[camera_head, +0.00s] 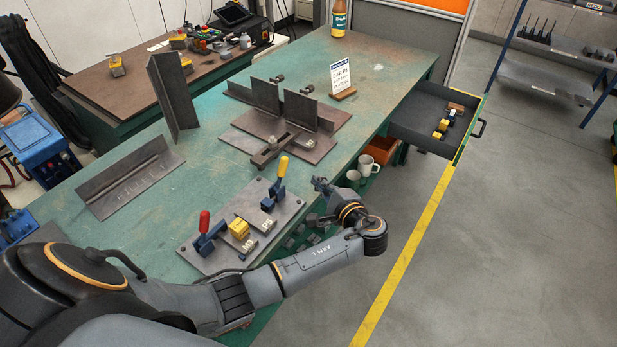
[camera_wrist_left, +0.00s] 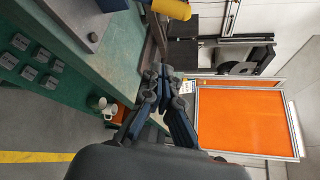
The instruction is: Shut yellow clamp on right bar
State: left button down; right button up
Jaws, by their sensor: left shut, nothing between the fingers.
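The yellow-handled clamp (camera_head: 270,199) has a blue body and stands on a grey plate (camera_head: 289,212) at the table's front edge. Its yellow handle (camera_head: 283,167) points up, tilted slightly. A yellow handle end also shows at the top of the left wrist view (camera_wrist_left: 170,9). I cannot tell which part is the right bar. My left gripper (camera_head: 318,184) is to the right of the clamp, apart from it, near the table edge. In the wrist view its fingers (camera_wrist_left: 164,72) meet at the tips and hold nothing. My right gripper is not in view.
A red-handled clamp (camera_head: 206,236) and a yellow block (camera_head: 239,228) sit on the same plate. A steel fixture (camera_head: 322,148) with upright plates stands behind. White mugs (camera_head: 367,165) are below the table edge. An open drawer (camera_head: 410,118) juts out at the right.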

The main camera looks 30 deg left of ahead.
aim_at(281, 174)
pick_arm(q)
jog(key=x, duration=0.8)
jog(key=shift+a+p, duration=0.2)
jog(key=shift+p, duration=0.2)
jog(key=s+p, duration=0.1)
jog(key=s+a+r+p, duration=0.1)
jog(key=s+p, duration=0.1)
jog(key=shift+a+r, duration=0.2)
jog(key=shift+a, duration=0.1)
jog(key=shift+a, duration=0.1)
